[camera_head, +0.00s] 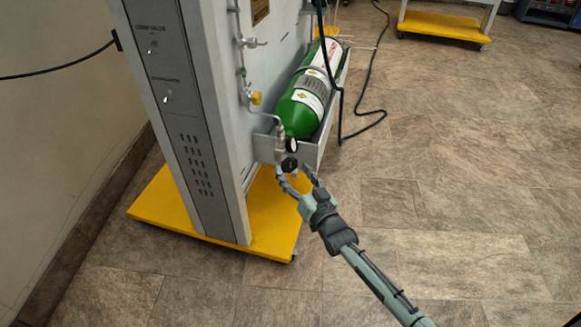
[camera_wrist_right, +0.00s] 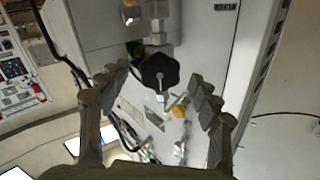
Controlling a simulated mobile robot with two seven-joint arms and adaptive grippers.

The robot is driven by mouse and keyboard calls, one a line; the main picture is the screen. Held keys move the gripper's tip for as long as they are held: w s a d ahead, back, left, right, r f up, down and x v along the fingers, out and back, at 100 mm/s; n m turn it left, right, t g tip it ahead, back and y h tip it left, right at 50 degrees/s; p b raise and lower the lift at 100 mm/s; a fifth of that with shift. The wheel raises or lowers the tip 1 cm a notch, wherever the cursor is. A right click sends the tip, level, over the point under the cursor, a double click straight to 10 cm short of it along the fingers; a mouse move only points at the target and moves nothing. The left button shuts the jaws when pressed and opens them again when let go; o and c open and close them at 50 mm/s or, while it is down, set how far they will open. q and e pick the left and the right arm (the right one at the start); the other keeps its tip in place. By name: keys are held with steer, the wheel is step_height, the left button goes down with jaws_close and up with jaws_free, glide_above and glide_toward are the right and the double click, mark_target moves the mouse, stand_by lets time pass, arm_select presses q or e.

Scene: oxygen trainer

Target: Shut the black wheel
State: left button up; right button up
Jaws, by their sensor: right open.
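The black wheel (camera_head: 289,164) is a small dark lobed knob at the valve end of the green oxygen cylinder (camera_head: 302,106). In the right wrist view the wheel (camera_wrist_right: 159,72) shows face-on, near the top middle. My right gripper (camera_head: 294,177) is open at the wheel in the head view. In the right wrist view its two fingers (camera_wrist_right: 160,82) stand on either side of the wheel, with gaps between them and its rim. Contact with the wheel is not visible. My left gripper is not in view.
The cylinder lies in a grey tray (camera_head: 329,124) on the side of the grey trainer cabinet (camera_head: 188,110), which has a yellow base (camera_head: 160,208). A yellow valve handle (camera_head: 256,98) and pipes are on the panel. A black hose (camera_head: 364,128) lies on the right.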

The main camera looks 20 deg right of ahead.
steer(key=s+d, duration=0.1)
steer(key=s, duration=0.8)
steer(key=shift+s+d, duration=0.15)
steer(key=shift+d, duration=0.05)
